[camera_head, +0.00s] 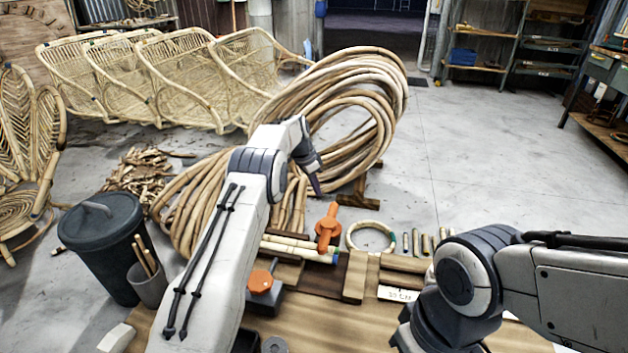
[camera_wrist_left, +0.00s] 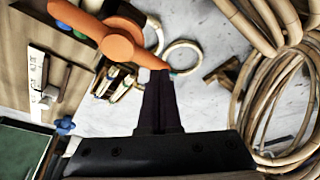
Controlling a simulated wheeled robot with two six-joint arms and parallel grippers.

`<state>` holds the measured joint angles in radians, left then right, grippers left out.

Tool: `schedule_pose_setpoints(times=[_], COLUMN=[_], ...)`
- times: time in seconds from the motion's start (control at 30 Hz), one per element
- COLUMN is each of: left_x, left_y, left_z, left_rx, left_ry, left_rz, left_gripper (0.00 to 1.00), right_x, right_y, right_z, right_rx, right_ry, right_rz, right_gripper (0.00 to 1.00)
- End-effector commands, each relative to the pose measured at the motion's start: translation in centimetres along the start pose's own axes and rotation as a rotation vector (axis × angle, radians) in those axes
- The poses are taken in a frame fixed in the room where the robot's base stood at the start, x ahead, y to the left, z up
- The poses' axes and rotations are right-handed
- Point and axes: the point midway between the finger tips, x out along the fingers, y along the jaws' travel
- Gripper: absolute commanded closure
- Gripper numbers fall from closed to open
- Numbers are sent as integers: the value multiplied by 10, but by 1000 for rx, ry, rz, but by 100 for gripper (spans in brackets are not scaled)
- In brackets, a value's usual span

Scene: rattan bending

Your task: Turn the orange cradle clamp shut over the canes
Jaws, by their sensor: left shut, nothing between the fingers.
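The orange cradle clamp (camera_head: 327,228) stands on the bench with its lever pointing up and slightly right in the head view. The canes (camera_head: 286,244) lie beside and below it, their ends near its foot. In the left wrist view the orange clamp (camera_wrist_left: 118,46) is close, its lever tip at my fingertips; I cannot tell whether they touch. The green and blue cane ends (camera_wrist_left: 68,22) show beyond it. My left gripper (camera_head: 318,188) is shut and empty, above and just left of the clamp; its shut fingers also show in the wrist view (camera_wrist_left: 158,80).
A second orange knob (camera_head: 260,281) sits on a dark block at the left of the bench. A cane ring (camera_head: 371,235) and short cane pieces lie right of the clamp. A large cane coil (camera_head: 370,85) rises behind. A dark bin (camera_head: 105,245) stands left.

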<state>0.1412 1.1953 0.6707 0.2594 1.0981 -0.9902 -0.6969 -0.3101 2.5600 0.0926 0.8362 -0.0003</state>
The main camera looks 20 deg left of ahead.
Motion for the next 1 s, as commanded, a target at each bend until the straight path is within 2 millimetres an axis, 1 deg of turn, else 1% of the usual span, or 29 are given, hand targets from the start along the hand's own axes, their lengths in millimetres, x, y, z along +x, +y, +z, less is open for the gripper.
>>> schedule_pose_setpoints(times=[0.03, 0.2, 0.57, 0.67, 0.77, 0.87, 0.9, 0.97, 1.0], left_x=[-10, -22, -23, -28, -40, -59, -67, -80, -88], left_y=[0, 0, 0, 8, 32, 74, 93, 122, 142], left_z=[-1, 0, 0, -6, -20, -38, -44, -50, -52], left_rx=[-1, 0, 0, 0, -4, -14, -19, -29, -34], left_ry=[0, -1, -1, -3, -12, -28, -35, -49, -57], left_rz=[0, 1, 1, 4, 13, 28, 33, 41, 46], left_gripper=[100, 100, 100, 100, 100, 100, 100, 100, 100], right_x=[-4, -6, -6, -6, -6, -6, -6, -6, -6], right_y=[0, 0, 0, 0, 0, 0, 0, 0, 0], right_z=[0, 0, 0, 0, 0, 0, 0, 0, 0], right_rx=[0, 0, 0, 0, 0, 0, 0, 0, 0], right_ry=[0, 0, 0, 0, 0, 0, 0, 0, 0], right_rz=[0, 0, 0, 0, 0, 0, 0, 0, 0], right_gripper=[100, 100, 100, 100, 100, 100, 100, 100, 100])
